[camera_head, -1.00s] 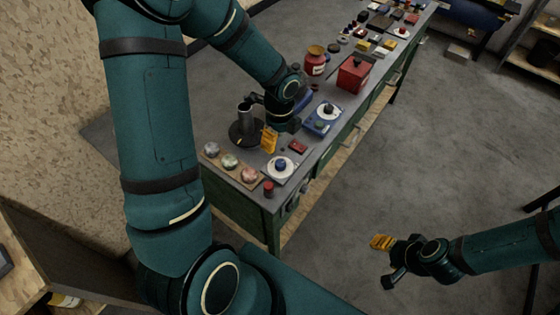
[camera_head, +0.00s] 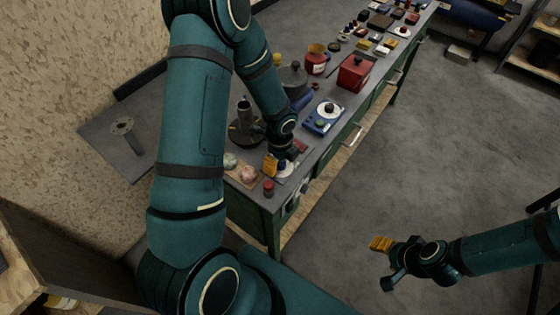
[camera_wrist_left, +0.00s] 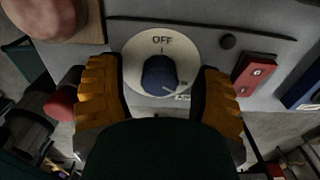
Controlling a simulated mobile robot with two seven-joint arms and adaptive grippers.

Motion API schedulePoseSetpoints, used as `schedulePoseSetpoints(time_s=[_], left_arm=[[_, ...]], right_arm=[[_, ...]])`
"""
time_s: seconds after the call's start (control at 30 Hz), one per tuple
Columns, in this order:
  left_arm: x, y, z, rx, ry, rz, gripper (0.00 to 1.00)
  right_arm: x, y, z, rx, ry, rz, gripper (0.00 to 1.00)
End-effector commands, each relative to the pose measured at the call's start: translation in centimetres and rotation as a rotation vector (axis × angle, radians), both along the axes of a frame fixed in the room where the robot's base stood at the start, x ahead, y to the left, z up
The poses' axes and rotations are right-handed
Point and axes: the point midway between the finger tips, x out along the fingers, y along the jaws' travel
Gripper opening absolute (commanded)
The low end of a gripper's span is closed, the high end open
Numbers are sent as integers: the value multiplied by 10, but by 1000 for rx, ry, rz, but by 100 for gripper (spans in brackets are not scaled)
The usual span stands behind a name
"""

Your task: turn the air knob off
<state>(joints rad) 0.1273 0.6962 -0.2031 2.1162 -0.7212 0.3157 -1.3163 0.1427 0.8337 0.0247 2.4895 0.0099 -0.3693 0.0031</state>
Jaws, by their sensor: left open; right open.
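The air knob is a dark blue knob (camera_wrist_left: 159,75) on a round white dial. In the left wrist view the word OFF stands at the top of the dial, and a mark shows at its lower right. In the head view the white dial (camera_head: 285,169) is partly covered by my gripper. My left gripper (camera_wrist_left: 163,92) is open, with one orange finger on each side of the dial. The knob lies between the fingers; I cannot tell whether they touch it. My right gripper (camera_head: 382,262) is open and empty over the floor, away from the bench.
A small red cylinder (camera_head: 268,187) stands near the bench corner. A blue box with a knob (camera_head: 323,118), a red box (camera_head: 354,73) and a dark round stand (camera_head: 246,130) are close by. The floor right of the bench (camera_head: 400,170) is clear.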

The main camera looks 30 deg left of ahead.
Motion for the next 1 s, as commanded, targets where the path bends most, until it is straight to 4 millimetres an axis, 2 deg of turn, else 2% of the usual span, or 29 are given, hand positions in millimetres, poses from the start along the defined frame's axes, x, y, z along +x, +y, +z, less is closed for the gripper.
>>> schedulePoseSetpoints(time_s=[0.1,0.17,0.2,0.3,0.67,1.0], left_arm=[[0,0,0,0,0,0,64],[0,0,0,0,0,0,43],[0,0,0,0,0,0,29],[0,0,0,0,0,0,0],[0,0,0,0,0,37,0],[-1,0,-2,1,0,259,0]], right_arm=[[0,0,0,0,0,0,57],[0,0,0,0,0,0,57],[0,0,0,0,0,0,57],[0,0,0,0,0,0,57],[0,0,-4,0,1,0,57],[0,1,-21,-3,2,0,57]])
